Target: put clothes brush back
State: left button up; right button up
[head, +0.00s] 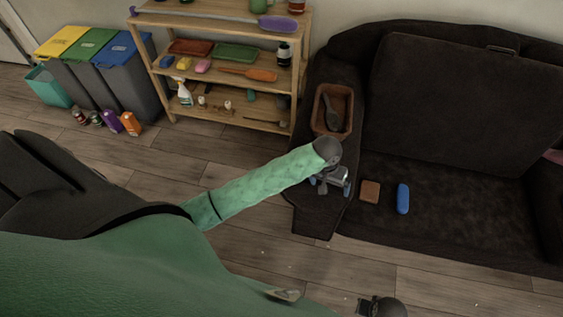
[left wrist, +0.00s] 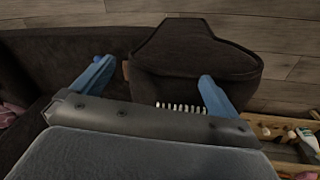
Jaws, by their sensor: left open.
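My left gripper (head: 331,186) is open above the front part of the sofa's left armrest, and its blue fingers stand apart in the left wrist view (left wrist: 156,72). A row of pale bristles (left wrist: 181,107), likely the clothes brush, shows between the fingers just past the palm edge. The rest of that item is hidden behind the gripper. A brown box (head: 319,112) sits on the armrest behind my gripper, with a dark long-handled item (head: 333,112) in it. Part of my right arm's end (head: 381,306) shows at the bottom edge; its fingers are unclear.
A brown block (head: 370,191) and a blue oblong item (head: 402,198) lie on the sofa seat (head: 455,222). A wooden shelf (head: 220,120) with bottles and tools stands left of the sofa. Recycling bins (head: 122,85) stand farther left. The floor in front is mostly clear.

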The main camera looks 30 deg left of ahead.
pick_arm(q)
jog(key=s+a+f, duration=0.1)
jog(key=s+f, duration=0.4)
jog(key=s, duration=0.4)
jog(key=s+a+f+m, duration=0.1)
jog(key=s+f, duration=0.4)
jog(key=s, duration=0.3)
jog(key=s+a+f+m+y, duration=0.1)
jog(key=s+f, duration=0.4)
jog(key=s, duration=0.4)
jog(key=shift+s+a+f+t, duration=0.15)
jog(key=shift+s+f+t, duration=0.05)
jog(key=shift+s+t, duration=0.1)
